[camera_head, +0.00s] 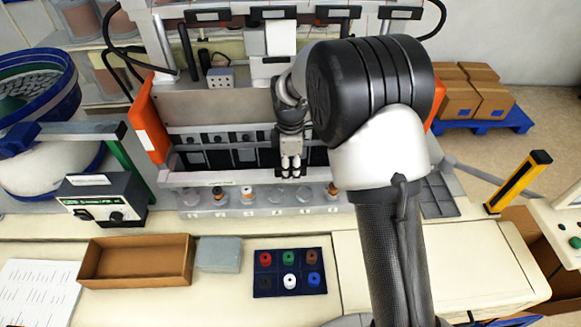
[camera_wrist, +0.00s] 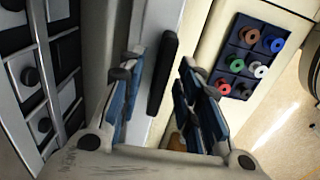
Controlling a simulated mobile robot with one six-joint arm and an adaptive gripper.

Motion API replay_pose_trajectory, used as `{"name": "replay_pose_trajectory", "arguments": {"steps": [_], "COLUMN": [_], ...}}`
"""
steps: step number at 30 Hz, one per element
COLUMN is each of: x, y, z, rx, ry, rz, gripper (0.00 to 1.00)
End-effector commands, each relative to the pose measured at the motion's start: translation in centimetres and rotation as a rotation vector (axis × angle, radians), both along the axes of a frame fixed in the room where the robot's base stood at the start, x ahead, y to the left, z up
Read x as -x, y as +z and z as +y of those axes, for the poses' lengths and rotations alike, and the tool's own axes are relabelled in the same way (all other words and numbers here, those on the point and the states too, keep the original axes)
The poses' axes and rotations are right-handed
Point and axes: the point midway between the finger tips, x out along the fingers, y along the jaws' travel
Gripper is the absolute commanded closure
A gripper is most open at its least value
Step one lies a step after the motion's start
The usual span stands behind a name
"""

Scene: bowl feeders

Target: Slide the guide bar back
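The guide bar (camera_head: 235,176) is a long light grey bar across the front of the machine, in front of a row of dark slots. In the wrist view the bar (camera_wrist: 149,50) runs between my fingers and carries a black handle (camera_wrist: 163,78). My gripper (camera_head: 290,168) is over the front of the machine, right of the bar's middle in the head view. In the wrist view my gripper (camera_wrist: 157,72) is open, with blue-padded fingers on either side of the handle and gaps visible. In the head view my gripper and arm hide the handle.
Several small cups with parts (camera_head: 246,195) stand in a row before the bar. On the bench are a brown tray (camera_head: 135,281), a grey block (camera_head: 219,266), a dark peg tray (camera_head: 262,293) and a control box (camera_head: 105,200). Orange side posts (camera_head: 146,122) flank the machine.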

Motion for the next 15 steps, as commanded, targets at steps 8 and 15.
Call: {"name": "replay_pose_trajectory", "arguments": {"steps": [8, 15], "x": [0.01, 0.01], "y": [0.01, 0.03], "z": [0.00, 0.00], "rx": [0.000, 0.000], "ry": [0.000, 0.000], "rz": [0.000, 0.001], "gripper": [0.74, 0.90]}}
